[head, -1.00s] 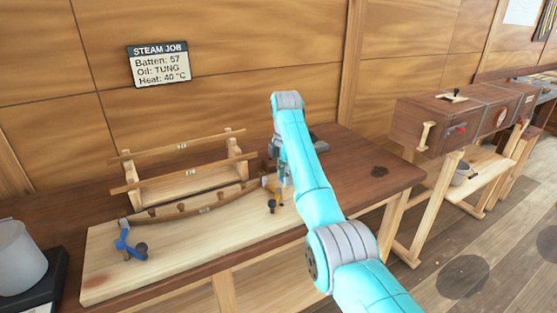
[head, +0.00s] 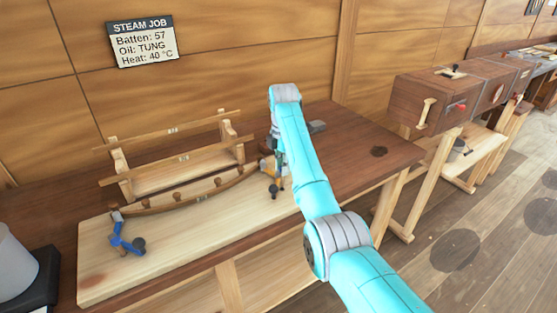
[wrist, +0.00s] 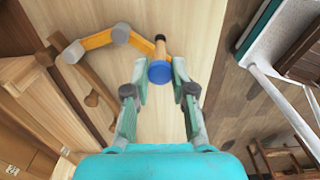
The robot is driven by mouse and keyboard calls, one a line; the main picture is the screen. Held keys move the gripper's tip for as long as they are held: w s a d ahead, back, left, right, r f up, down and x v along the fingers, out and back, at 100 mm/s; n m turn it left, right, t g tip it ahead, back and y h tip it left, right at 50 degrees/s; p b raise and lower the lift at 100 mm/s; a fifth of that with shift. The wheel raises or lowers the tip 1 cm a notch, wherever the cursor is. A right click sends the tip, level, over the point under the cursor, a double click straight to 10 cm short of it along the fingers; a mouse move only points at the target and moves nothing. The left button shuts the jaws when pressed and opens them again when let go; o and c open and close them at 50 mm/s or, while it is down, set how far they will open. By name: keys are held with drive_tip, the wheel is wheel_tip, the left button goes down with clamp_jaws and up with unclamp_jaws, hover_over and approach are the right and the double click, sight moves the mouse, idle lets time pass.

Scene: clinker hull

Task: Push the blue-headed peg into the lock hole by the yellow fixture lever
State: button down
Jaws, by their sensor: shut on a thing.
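The yellow fixture lever (wrist: 98,41) reaches from the upper left to beside the peg's shaft. The lock hole is not visible; I cannot tell whether the peg's tip is in it. In the head view the yellow lever (head: 266,168) shows at the right end of the curved batten (head: 190,200), and my arm largely hides the gripper and peg.
The pale board (head: 200,240) on the bench carries the batten and a blue lever (head: 122,240) at its left end. A wooden rack (head: 180,172) stands behind. A grey bucket (head: 12,262) is at far left. The dark bench top right of my arm is mostly clear.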

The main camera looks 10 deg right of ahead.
sight(282, 183)
drive_tip(key=shift+f, duration=0.3)
drive_tip(key=shift+f, duration=1.45)
idle(1.2)
drive_tip(key=c, duration=0.9)
unclamp_jaws()
